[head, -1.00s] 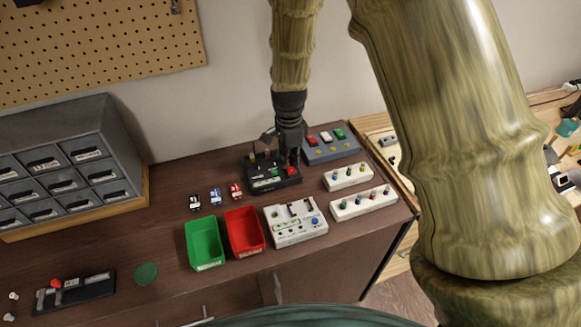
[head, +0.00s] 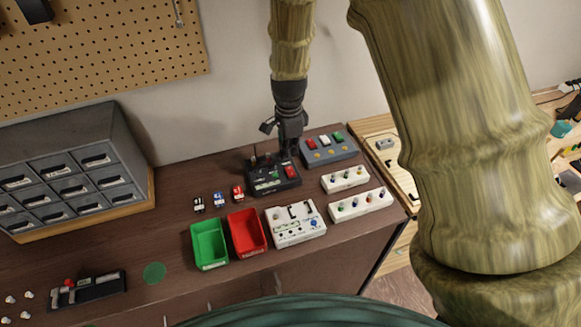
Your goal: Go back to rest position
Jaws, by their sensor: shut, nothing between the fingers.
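My gripper (head: 289,147) is dark and points down at the back of the brown workbench (head: 175,180), at the end of my wood-textured arm. It is shut and nothing shows between its fingers. Its tips are over or just behind the right back part of a black box (head: 272,178) with a red button. Whether they touch the box cannot be told.
Right of the black box stands a grey box (head: 329,148) with coloured buttons. In front are a white device (head: 294,224), a green bin (head: 209,243) and a red bin (head: 246,232). Two white knob strips (head: 345,179) (head: 360,205) lie right. A grey drawer cabinet (head: 75,170) stands left.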

